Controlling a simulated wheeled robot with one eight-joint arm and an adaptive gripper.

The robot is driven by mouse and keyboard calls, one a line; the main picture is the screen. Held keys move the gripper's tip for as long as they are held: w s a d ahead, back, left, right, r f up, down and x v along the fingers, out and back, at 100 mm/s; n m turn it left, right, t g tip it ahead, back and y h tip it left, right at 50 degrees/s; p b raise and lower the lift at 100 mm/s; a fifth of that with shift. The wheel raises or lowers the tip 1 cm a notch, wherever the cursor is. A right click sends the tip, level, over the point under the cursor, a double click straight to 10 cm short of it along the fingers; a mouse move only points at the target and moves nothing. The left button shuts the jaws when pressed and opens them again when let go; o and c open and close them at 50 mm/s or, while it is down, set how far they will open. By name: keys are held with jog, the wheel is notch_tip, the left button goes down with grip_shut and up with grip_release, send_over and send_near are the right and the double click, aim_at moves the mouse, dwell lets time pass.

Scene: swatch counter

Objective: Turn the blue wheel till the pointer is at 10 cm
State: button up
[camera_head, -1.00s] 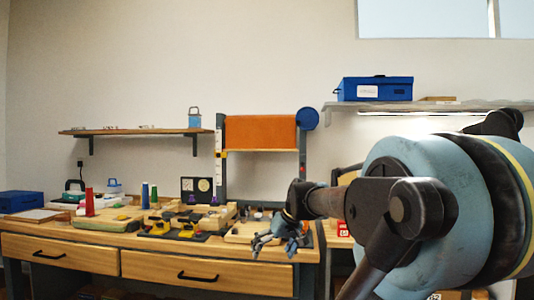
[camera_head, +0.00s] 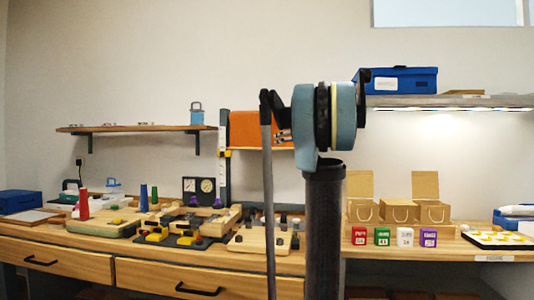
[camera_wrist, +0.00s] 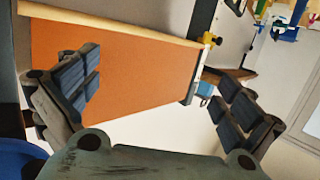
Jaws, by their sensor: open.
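An orange cloth (camera_head: 250,129) hangs from a dark frame; it also fills the middle of the wrist view (camera_wrist: 125,70). A white scale strip (camera_head: 221,137) runs down the frame's left post. A small yellow part (camera_head: 226,153), which looks like the pointer, sits on that post near the cloth's lower edge. Its scale marks are too small to read. The blue wheel is hidden behind my arm in the head view; a blue piece at the wrist view's lower left corner (camera_wrist: 18,160) looks like it. My gripper (camera_wrist: 160,95) is open, its fingers spread before the cloth, apparently empty.
Coloured cubes (camera_head: 381,237) and boxes stand on the right counter. A shelf with a blue box (camera_head: 402,80) is at upper right.

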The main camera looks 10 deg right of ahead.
jog(key=x, duration=0.9)
jog(key=shift+w+d, duration=0.3)
jog(key=shift+d, duration=0.05)
